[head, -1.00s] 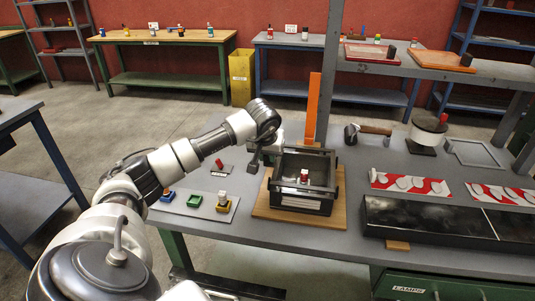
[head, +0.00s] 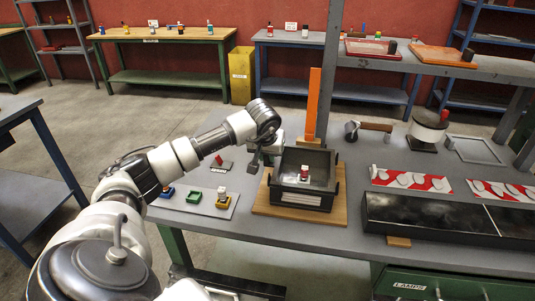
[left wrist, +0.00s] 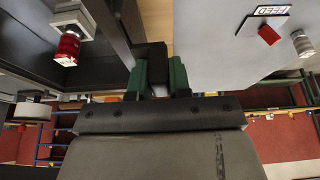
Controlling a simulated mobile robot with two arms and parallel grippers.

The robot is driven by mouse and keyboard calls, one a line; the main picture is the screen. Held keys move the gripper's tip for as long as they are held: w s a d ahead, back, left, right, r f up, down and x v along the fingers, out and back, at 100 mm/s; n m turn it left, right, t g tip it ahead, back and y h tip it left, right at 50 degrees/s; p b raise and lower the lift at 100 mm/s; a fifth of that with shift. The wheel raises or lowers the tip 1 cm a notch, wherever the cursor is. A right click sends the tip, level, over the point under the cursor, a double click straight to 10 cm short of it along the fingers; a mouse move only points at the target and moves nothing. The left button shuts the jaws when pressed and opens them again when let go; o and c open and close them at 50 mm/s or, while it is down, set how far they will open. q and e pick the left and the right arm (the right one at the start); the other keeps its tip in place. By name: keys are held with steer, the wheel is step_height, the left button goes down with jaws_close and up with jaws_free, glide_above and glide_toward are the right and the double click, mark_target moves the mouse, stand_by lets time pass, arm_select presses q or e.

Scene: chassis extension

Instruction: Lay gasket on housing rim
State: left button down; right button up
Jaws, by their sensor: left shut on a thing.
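The housing is a black open-topped box (head: 300,205) on a wooden board, with a red-and-white item (head: 304,173) inside. A thin dark frame, which I take to be the gasket (left wrist: 118,30), runs up from between the fingers of my left gripper (left wrist: 160,85) in the left wrist view. My left gripper (head: 254,164) is shut on its edge, at the housing's left side in the head view. There the frame blends with the dark rim; I cannot tell whether it touches all round. My right gripper is not in view.
An orange upright (head: 313,105) stands behind the housing. A small tray (head: 206,203) with coloured blocks lies at the left. A grey frame (head: 474,150) and a mallet (head: 370,127) lie to the right. A long black box (head: 440,220) takes up the front right.

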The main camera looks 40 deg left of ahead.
arm_select(q)
steer(key=shift+f, duration=0.25)
steer(key=c, duration=1)
jaws_free()
steer(key=shift+a, duration=0.1)
steer(key=shift+o, duration=0.2)
steer(key=shift+s+r, duration=0.15)
steer(key=shift+r, duration=0.35)
steer(key=b+v, duration=0.1)
steer(key=v, duration=0.8)
steer(key=shift+s+r, duration=0.15)
steer(key=shift+r, duration=0.2)
